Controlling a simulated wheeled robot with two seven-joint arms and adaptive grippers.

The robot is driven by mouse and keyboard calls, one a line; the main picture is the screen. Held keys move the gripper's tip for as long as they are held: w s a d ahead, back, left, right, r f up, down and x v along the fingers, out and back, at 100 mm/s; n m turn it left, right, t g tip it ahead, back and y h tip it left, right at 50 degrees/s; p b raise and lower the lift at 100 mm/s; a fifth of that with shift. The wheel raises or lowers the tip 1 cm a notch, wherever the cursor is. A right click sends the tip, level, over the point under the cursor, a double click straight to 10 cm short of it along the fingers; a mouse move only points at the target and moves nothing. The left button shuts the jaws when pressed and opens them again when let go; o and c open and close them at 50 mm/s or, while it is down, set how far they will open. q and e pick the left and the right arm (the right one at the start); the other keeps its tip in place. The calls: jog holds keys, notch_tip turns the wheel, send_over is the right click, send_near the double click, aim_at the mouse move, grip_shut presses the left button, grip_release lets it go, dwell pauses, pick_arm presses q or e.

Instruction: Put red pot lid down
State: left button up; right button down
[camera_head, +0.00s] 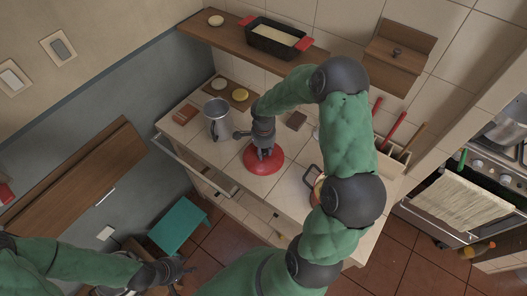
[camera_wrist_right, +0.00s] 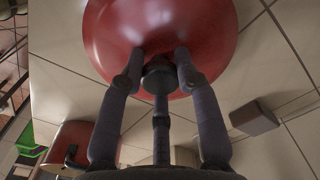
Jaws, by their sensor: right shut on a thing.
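The red pot lid (camera_head: 270,165) is at the front part of the tiled counter, under my right gripper (camera_head: 264,153). In the right wrist view the red pot lid (camera_wrist_right: 115,35) fills the top, and the fingers of my right gripper (camera_wrist_right: 157,70) are shut around its dark knob (camera_wrist_right: 158,80). I cannot tell whether the lid touches the tiles. My left gripper (camera_head: 176,270) is low at the lower left, away from the counter; its fingers are too small to judge.
A metal mug (camera_head: 217,120) stands left of the lid on the tiled counter (camera_head: 180,133). A small brown block (camera_head: 297,120) lies behind the lid. A holder with utensils (camera_head: 393,150) stands at the right. An open drawer (camera_head: 190,165) juts out in front.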

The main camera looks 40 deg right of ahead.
aim_at(264, 151)
jog(key=shift+f, duration=0.2)
jog(key=shift+f, duration=0.15)
jog(key=c, duration=0.9)
grip_release()
jog(key=shift+r, duration=0.45)
notch_tip(264, 151, up, 12)
jog(key=p, duration=0.1)
jog(key=shift+f+p, duration=0.25)
jog(key=shift+p, duration=0.05)
